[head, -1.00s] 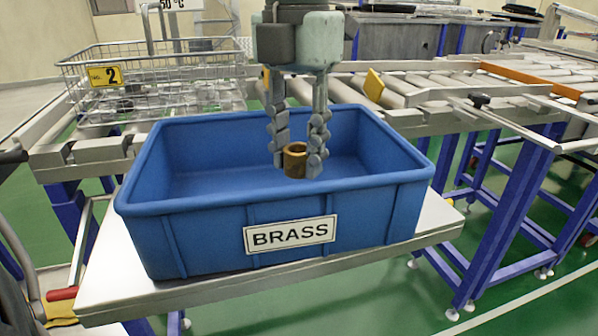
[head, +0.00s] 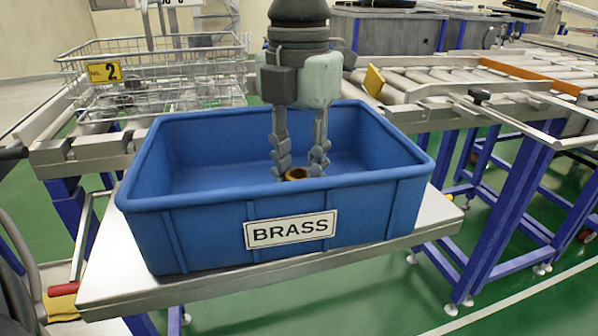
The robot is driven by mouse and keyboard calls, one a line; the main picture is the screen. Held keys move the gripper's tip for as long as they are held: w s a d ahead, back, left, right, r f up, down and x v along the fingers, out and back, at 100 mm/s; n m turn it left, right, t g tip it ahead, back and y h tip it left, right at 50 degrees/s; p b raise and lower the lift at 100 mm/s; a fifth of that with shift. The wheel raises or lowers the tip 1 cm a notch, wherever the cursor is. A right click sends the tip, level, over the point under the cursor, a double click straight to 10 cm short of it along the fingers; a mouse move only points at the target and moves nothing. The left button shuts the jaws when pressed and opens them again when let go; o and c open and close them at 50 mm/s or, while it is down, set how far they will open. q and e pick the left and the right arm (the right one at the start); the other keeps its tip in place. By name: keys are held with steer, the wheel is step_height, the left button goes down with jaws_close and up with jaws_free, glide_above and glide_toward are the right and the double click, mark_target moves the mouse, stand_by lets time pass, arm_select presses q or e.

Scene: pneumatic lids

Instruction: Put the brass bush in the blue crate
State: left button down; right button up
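The brass bush (head: 297,174) is a short golden-brown ring with an open top. It is inside the blue crate (head: 200,237), low behind the front wall, which hides its lower part. The crate carries a BRASS label (head: 290,231) on its front. My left gripper (head: 299,172) points straight down into the crate, with one finger on each side of the bush, and appears shut on it. I cannot see whether the bush touches the crate floor. My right gripper is not in view.
The crate stands on a pale metal shelf (head: 120,287). A wire basket (head: 150,75) with a yellow number 2 tag stands behind it at the left. A roller conveyor (head: 430,85) runs behind and to the right. The rest of the crate's inside looks empty.

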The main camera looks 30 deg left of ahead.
mark_target(299, 173)
arm_select(q)
steer(key=c, duration=1.5)
jaws_free()
steer(key=o, duration=0.3)
steer(key=shift+o, duration=0.2)
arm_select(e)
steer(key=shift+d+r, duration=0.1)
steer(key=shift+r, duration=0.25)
arm_select(q)
steer(key=shift+r, duration=0.1)
steer(key=shift+r+p, duration=0.15)
steer(key=shift+p, duration=0.15)
step_height(299, 173, up, 12)
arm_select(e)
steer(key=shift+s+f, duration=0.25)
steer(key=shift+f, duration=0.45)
arm_select(q)
steer(key=shift+w+a, duration=0.1)
